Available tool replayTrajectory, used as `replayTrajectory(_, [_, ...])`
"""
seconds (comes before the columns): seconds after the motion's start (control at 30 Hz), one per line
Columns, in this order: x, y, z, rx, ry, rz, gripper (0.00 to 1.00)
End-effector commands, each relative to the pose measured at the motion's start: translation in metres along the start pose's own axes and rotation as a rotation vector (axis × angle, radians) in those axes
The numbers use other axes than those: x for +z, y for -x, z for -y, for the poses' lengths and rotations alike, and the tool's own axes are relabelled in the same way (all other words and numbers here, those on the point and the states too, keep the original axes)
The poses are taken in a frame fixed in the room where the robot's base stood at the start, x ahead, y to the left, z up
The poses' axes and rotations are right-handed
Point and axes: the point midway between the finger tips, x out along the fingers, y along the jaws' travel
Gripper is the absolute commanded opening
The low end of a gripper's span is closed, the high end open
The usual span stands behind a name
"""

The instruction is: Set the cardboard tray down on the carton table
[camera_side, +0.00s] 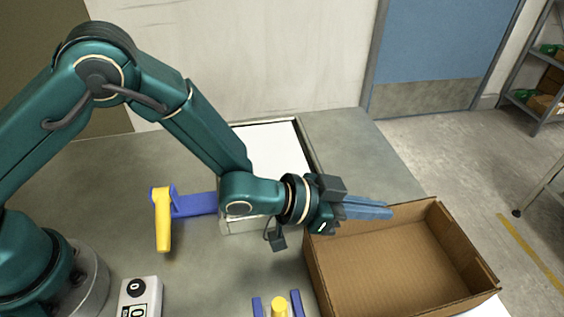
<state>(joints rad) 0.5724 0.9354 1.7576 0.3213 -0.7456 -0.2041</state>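The open, empty brown cardboard tray (400,268) is at the right, near the lower edge of the picture. My gripper (388,211) is at its back left corner, with its blue-grey fingers lying almost level along the back wall's rim. The fingers look close together. I cannot tell whether they pinch the cardboard or only pass over it. The tray's underside is hidden, so I cannot tell whether it rests on something. A strip of white surface (485,307) shows below its front right corner; I cannot tell whether this is the carton table.
A white-topped unit (270,150) with a raised dark edge stands behind my wrist. A yellow lever (162,220) on a blue bar is left of it. A control box (140,298) and a yellow post (280,306) between blue uprights are in front. Grey table is clear between.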

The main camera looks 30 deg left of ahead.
Motion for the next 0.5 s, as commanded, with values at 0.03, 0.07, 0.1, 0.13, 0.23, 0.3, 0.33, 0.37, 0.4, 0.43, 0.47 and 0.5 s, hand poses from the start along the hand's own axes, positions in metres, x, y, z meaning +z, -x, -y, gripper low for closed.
replayTrajectory(0.03, [0.001,-0.0005,0.0001,0.0,0.0,0.0,0.0])
replayTrajectory(0.07, [0.0016,-0.0007,0.0001,0.0,0.001,0.0,0.0])
replayTrajectory(0.1, [0.0022,-0.001,0.0002,0.0,0.001,0.0,0.0])
replayTrajectory(0.13, [0.0027,-0.0013,0.0002,0.0,0.001,-0.001,0.0])
replayTrajectory(0.23, [0.0041,-0.002,0.0003,0.0,0.001,-0.001,0.0])
replayTrajectory(0.3, [0.0054,-0.0025,0.0004,0.0,0.0,-0.001,0.0])
replayTrajectory(0.33, [0.0059,-0.0027,0.0004,0.0,0.0,-0.001,0.0])
replayTrajectory(0.37, [0.0065,-0.0029,0.0004,0.0,0.0,-0.001,0.0])
replayTrajectory(0.4, [0.0073,-0.0032,0.0005,0.0,0.0,-0.001,0.0])
replayTrajectory(0.43, [0.0072,-0.0032,0.0005,0.0,0.0,-0.001,0.12])
replayTrajectory(0.47, [0.0071,-0.0032,0.0005,0.0,0.0,-0.001,0.23])
replayTrajectory(0.5, [0.007,-0.0031,0.0005,0.0,0.0,-0.001,0.39])
